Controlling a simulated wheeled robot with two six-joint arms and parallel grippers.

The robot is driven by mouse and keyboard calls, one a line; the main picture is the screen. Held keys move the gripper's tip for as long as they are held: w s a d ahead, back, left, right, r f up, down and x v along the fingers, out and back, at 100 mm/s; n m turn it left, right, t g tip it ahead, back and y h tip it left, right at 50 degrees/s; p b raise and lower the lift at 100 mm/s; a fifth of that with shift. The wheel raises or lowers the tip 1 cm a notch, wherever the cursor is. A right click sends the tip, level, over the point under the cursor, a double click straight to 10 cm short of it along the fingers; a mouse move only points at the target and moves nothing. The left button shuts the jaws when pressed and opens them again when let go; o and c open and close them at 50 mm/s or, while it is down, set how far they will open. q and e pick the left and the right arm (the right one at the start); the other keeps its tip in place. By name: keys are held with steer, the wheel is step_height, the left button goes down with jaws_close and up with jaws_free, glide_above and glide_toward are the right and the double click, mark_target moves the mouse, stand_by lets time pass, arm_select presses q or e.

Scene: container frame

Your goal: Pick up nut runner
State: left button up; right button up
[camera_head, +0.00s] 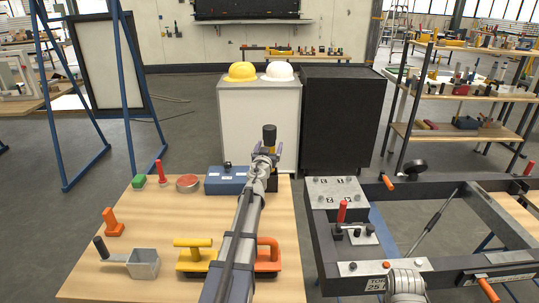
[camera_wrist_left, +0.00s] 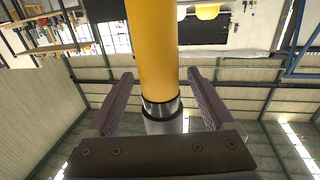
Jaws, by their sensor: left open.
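The nut runner stands upright at the far right of the wooden table, and its black top (camera_head: 269,134) shows above my left gripper (camera_head: 266,158) in the head view. Its lower part is mostly hidden by my arm. In the left wrist view its yellow body (camera_wrist_left: 153,45), with a silver and black collar, stands between the two fingers of my left gripper (camera_wrist_left: 160,80). The fingers are open, with a visible gap on each side of the tool. My right gripper is not in view.
A dark steel frame (camera_head: 460,268) stands right. Cabinets stand behind.

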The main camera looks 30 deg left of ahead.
arm_select(q)
jaws_close()
stand_by(0.5)
stand_by(0.3)
